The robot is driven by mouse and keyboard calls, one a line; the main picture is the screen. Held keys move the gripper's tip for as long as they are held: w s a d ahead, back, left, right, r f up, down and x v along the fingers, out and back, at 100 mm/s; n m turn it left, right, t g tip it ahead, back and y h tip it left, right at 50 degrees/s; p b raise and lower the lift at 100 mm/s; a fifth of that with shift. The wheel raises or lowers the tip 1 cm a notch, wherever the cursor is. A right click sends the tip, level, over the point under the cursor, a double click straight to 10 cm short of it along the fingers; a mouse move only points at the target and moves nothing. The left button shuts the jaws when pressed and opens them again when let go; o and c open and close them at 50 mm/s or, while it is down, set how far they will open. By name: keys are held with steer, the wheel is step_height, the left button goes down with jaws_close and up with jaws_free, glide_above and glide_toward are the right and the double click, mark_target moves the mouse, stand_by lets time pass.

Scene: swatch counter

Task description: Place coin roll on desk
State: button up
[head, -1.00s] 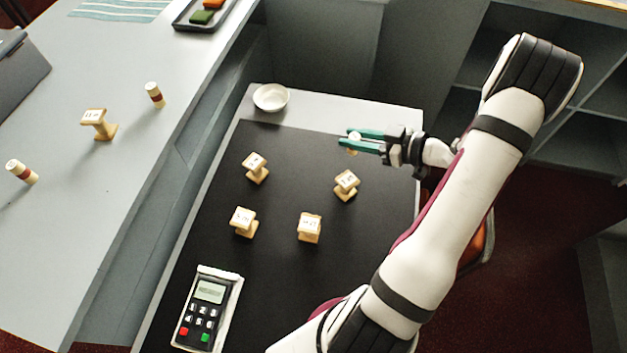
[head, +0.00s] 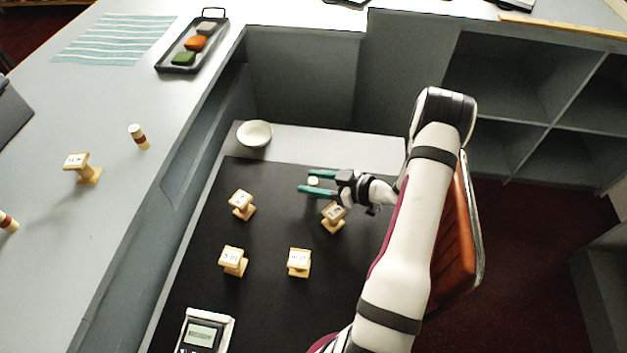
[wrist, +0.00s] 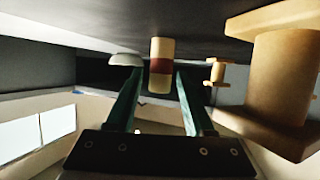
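A coin roll (head: 313,181), cream with a dark red band, stands upright on the black mat of the lower desk (head: 328,143). It also shows in the wrist view (wrist: 160,66), its end against the dark surface. My gripper (head: 309,181) is open around it, with one green finger on each side and a visible gap to each. Two similar rolls stand on the higher counter at left, one near the counter edge (head: 138,137) and one at the picture's left edge (head: 8,222).
Several wooden stamps stand on the mat, the closest (head: 333,217) just below my gripper. A white dish (head: 254,134) is at the back left of the desk. A card terminal (head: 202,335) is at front. An orange chair (head: 461,235) stands to the right.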

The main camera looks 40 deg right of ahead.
steer(key=shift+s+r, duration=0.1)
steer(key=shift+r, duration=0.1)
steer(key=v, duration=1.1)
steer(key=shift+s+d, duration=0.25)
steer(key=shift+s, duration=0.1)
steer(key=w+d+r+m+g+h, duration=0.2)
steer(key=w+r+m+g+h, duration=0.3)
steer(key=w+r+h, duration=0.5)
steer(key=s+a+r+m+g+y, duration=0.1)
steer(key=s+a+m+g+y, duration=0.1)
steer(key=s+a, duration=0.6)
steer(key=s+a+r+m+g+y, duration=0.2)
steer(key=s+a, duration=0.6)
steer(key=a, duration=0.4)
steer(key=s+a+r+m+g+y, duration=0.1)
steer(key=s+a+r+g+y, duration=0.1)
steer(key=s+a, duration=0.6)
steer(key=shift+s+a+m+g, duration=0.2)
steer(key=shift+a+g, duration=0.1)
steer(key=shift+a, duration=0.4)
steer(key=shift+s+a+m+g, duration=0.2)
steer(key=shift+a+g, duration=0.1)
steer(key=shift+a, duration=0.45)
